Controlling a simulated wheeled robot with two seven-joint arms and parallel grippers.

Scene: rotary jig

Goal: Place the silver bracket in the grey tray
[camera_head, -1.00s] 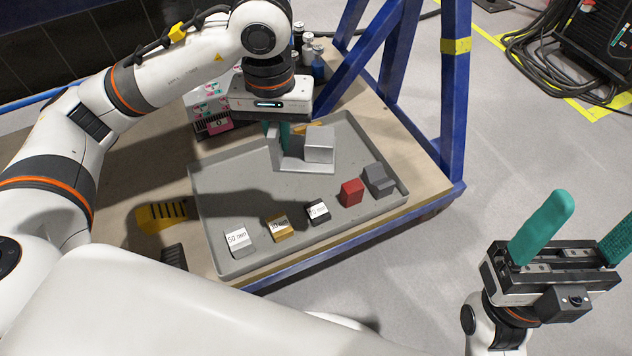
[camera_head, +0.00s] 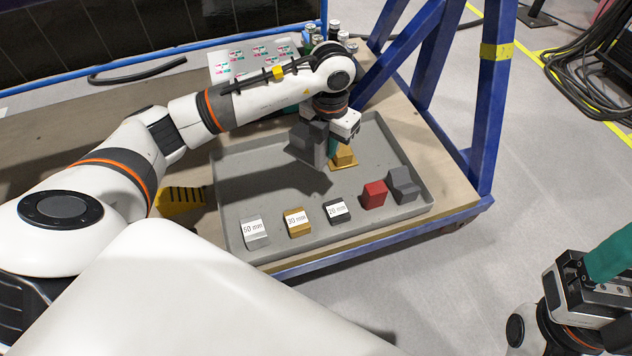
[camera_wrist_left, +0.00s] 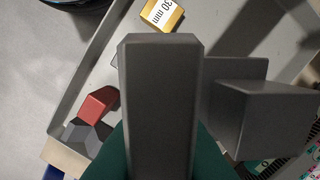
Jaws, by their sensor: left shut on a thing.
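My left gripper (camera_head: 332,140) is shut on the silver bracket (camera_head: 308,145), which looks dark grey in the shade. It holds the bracket over the far part of the grey tray (camera_head: 228,190), with a shadow on the tray floor below. In the left wrist view the bracket (camera_wrist_left: 160,100) stands between the green fingers, and its plate and block (camera_wrist_left: 265,115) show at the right. The gripper partly hides the contact. My right gripper (camera_head: 608,258) is at the right edge with one green finger showing; the other is out of view.
A gold bracket (camera_head: 343,159) stands in the tray just right of the held one. Along the tray's near side stand 50 mm (camera_head: 254,232), 30 mm (camera_head: 297,222) and 20 mm (camera_head: 337,211) blocks, a red block (camera_head: 374,194) and a grey block (camera_head: 403,186). A blue frame post (camera_head: 490,120) rises at right.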

